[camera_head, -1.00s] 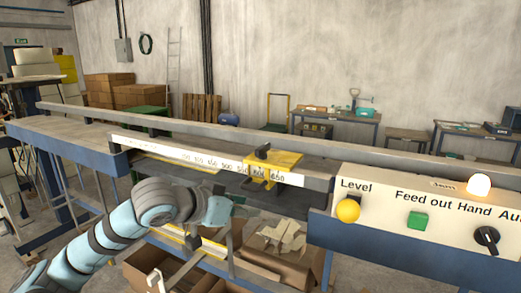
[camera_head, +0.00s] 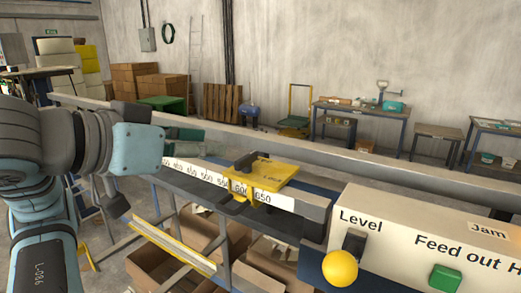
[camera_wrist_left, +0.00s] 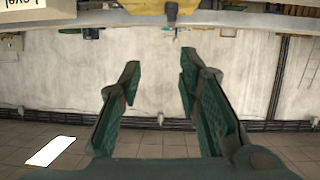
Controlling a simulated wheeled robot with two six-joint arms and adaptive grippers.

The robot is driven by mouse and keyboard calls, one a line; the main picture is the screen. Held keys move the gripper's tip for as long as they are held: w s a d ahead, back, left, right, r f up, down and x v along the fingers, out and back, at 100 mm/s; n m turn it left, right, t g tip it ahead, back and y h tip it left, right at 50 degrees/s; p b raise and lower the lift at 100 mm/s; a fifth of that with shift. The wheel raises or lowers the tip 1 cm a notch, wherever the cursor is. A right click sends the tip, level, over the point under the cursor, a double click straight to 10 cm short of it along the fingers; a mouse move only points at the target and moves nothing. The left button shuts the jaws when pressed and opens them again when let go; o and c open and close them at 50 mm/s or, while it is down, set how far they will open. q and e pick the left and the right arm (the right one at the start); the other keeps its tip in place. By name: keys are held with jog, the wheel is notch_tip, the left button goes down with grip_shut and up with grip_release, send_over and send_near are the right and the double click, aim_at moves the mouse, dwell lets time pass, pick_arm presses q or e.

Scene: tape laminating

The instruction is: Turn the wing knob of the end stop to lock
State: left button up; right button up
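The end stop (camera_head: 275,178) is a yellow block clamped on the white ruler rail (camera_head: 200,177), near the 600 and 650 marks. Its dark wing knob (camera_head: 246,161) sits on the left part of its top. In the left wrist view, a yellow edge (camera_wrist_left: 140,6) and a dark knob-like piece (camera_wrist_left: 172,10) show at the top. My left gripper (camera_wrist_left: 159,68) is open and empty, its green fingers apart. In the head view the left gripper (camera_head: 190,138) is left of the end stop, at about rail height, apart from it. My right gripper is not in view.
The control panel (camera_head: 410,225) with a yellow button (camera_head: 340,267) and green button (camera_head: 444,278) stands right of the end stop. A long grey beam (camera_head: 330,155) runs behind the rail. Cardboard boxes (camera_head: 165,268) are below. The space directly above the end stop looks clear.

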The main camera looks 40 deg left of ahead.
aim_at(244, 157)
pick_arm(q)
jog(key=shift+g+y, duration=0.3)
jog(key=shift+g, duration=0.1)
jog(key=p+x, duration=0.1)
jog(key=x, duration=0.3)
jog(key=p+x, duration=0.1)
jog(key=x, duration=0.4)
jog(key=a+f+p+x, duration=0.1)
jog(key=x, duration=0.3)
jog(key=shift+s+f+p, duration=0.1)
jog(key=shift+f+p, duration=0.1)
jog(key=shift+p, duration=0.1)
jog(key=shift+s, duration=0.1)
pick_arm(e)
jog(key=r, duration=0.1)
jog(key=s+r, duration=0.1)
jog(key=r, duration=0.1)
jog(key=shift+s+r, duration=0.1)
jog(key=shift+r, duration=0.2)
pick_arm(q)
jog(key=shift+s, duration=0.1)
grip_shut()
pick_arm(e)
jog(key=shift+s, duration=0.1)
